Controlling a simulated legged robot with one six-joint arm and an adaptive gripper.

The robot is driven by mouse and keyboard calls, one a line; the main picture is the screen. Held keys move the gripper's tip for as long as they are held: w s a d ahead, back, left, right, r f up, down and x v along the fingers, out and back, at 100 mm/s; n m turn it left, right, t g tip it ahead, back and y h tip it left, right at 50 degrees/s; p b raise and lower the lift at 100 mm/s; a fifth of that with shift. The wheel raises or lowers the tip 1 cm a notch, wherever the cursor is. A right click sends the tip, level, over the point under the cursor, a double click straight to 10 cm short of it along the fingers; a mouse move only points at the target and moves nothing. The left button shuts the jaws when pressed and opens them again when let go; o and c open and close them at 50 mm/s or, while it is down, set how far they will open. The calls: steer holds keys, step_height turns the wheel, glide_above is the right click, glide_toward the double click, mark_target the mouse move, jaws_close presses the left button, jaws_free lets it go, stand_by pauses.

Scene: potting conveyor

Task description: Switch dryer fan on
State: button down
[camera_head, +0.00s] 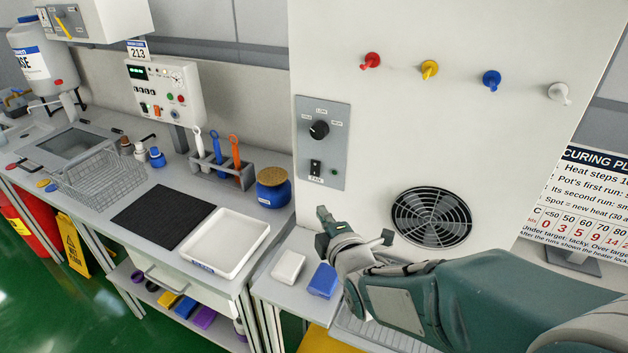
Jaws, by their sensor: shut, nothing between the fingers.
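The dryer is a tall white cabinet (370,130) with a grey control panel (338,130) on its left side. The panel carries a black rotary knob (319,130) and, below it, a small black fan switch (315,167) marked FAN. A small dark green lamp (334,172) sits beside the switch. The round fan grille (432,217) is at the lower right of the panel; I cannot tell whether it turns. My gripper (322,226) is shut and empty. It is below the panel, apart from the switch in the picture.
Red, yellow, blue and white pegs (430,70) stick out of the cabinet's upper front. Below my gripper are a white block (288,266) and a blue block (322,281). A white tray (262,226), a black mat (163,217) and a blue jar (273,190) stand on the left bench.

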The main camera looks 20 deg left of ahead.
glide_toward(311, 175)
steer(key=s+a+r+x, duration=0.1)
steer(key=x, duration=0.5)
steer(key=shift+w+f, duration=0.2)
steer(key=shift+w, duration=0.25)
steer(key=shift+w+f, duration=0.25)
steer(key=shift+w, duration=0.15)
steer(key=shift+w+d, duration=0.1)
steer(key=shift+w, duration=0.15)
steer(key=shift+f, duration=0.1)
